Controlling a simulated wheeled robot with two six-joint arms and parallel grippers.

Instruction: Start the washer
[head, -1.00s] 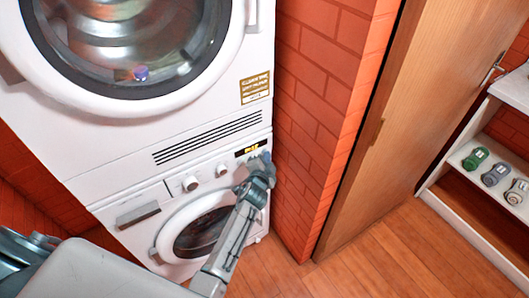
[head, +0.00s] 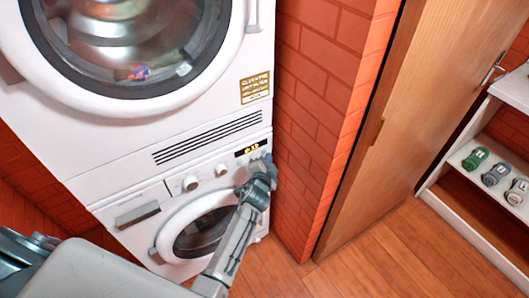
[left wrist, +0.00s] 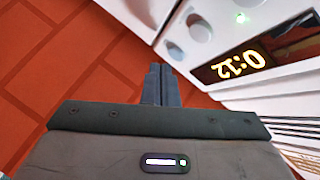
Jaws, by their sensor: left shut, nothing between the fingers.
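Two white front-loading machines are stacked: the upper one (head: 100,140) has a large round glass door (head: 125,45) with small coloured items inside, and the lower one (head: 125,238) has a smaller round door (head: 203,232). A control panel strip with knobs (head: 190,183) lies below the vent slots, with a lit display (head: 246,150). In the left wrist view the display (left wrist: 241,62) reads 0:12 upside down, and a green light (left wrist: 240,17) glows beside it. My left gripper (head: 264,163) is near the panel's right end; its fingers (left wrist: 160,70) are shut and empty. The right gripper is not in view.
A red brick wall (head: 315,100) stands close to the right of the machines. The wooden floor (head: 370,255) in front is clear.

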